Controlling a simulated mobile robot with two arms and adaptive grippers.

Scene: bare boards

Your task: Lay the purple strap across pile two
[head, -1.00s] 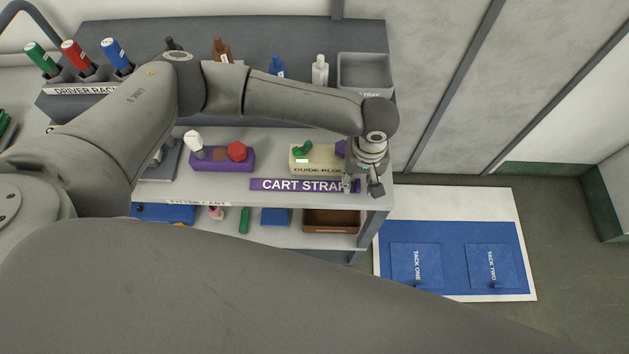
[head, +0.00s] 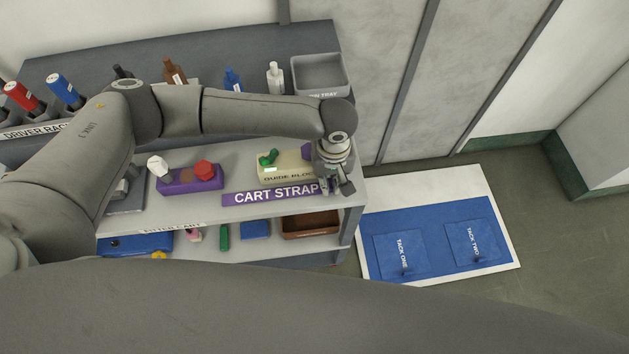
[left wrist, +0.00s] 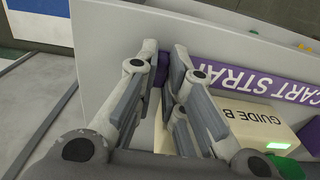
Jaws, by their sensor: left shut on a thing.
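My left gripper (head: 336,188) is at the right end of the cart's top shelf, beside the cream guide block (head: 284,168). In the left wrist view its fingers (left wrist: 163,66) are closed on a purple piece (left wrist: 160,75), which I take for the purple strap. Most of it is hidden by the fingers, so its shape is unclear. My right gripper is not in view.
A purple CART STRAP label (head: 270,194) runs along the shelf edge. A purple block (head: 178,185) carries a red hexagonal piece. A grey tray (head: 318,73) and several bottles stand at the back. A brown tray (head: 311,224) sits on the lower shelf.

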